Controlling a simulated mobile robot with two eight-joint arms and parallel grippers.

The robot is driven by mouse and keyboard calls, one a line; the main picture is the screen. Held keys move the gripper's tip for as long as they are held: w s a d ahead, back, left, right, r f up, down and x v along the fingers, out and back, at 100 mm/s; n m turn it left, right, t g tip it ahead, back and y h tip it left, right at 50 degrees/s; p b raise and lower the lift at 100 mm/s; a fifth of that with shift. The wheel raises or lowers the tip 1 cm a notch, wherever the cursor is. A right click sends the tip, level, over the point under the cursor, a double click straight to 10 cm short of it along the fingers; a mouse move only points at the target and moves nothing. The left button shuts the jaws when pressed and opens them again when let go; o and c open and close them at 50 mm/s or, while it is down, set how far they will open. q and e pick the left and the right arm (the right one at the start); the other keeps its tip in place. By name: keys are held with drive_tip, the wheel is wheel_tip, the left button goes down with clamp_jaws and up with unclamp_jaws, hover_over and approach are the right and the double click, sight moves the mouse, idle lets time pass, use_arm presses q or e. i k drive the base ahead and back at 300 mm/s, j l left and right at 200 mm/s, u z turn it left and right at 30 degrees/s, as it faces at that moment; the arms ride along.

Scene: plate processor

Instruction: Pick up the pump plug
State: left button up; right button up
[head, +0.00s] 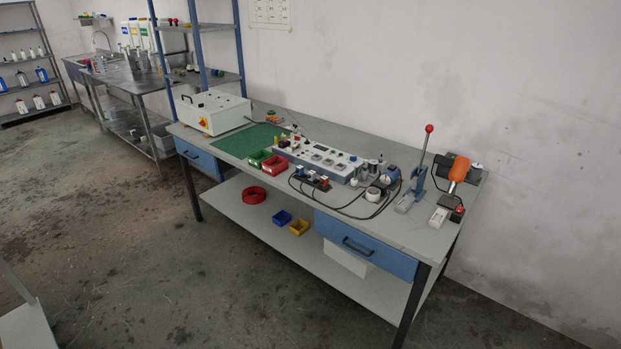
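A workbench (385,225) stands against the wall. A dark strip (309,179) lies near its front edge, with small blue, white and red-orange pieces on it that look like plugs. Black cables (345,212) run from there along the front edge to a blue and white device (388,178) that may be the pump. Which small piece is the pump plug is too small to tell. Neither of my grippers is in view.
On the bench are a white control box (213,112), a green mat (236,143), red (274,164) and green bins, a long panel (318,161), and a lever press (420,165). The floor in front is clear.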

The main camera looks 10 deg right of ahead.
sight(312, 175)
drive_tip(key=i+l, duration=0.1)
drive_tip(key=i, duration=0.4)
drive_tip(key=i+u, duration=0.1)
drive_tip(key=i, duration=0.4)
drive_tip(key=i+l, duration=0.15)
drive_tip(key=i, duration=0.35)
drive_tip(key=i+l+u, duration=0.1)
drive_tip(key=i, duration=0.4)
drive_tip(key=i+l, duration=0.2)
drive_tip(key=i, duration=0.3)
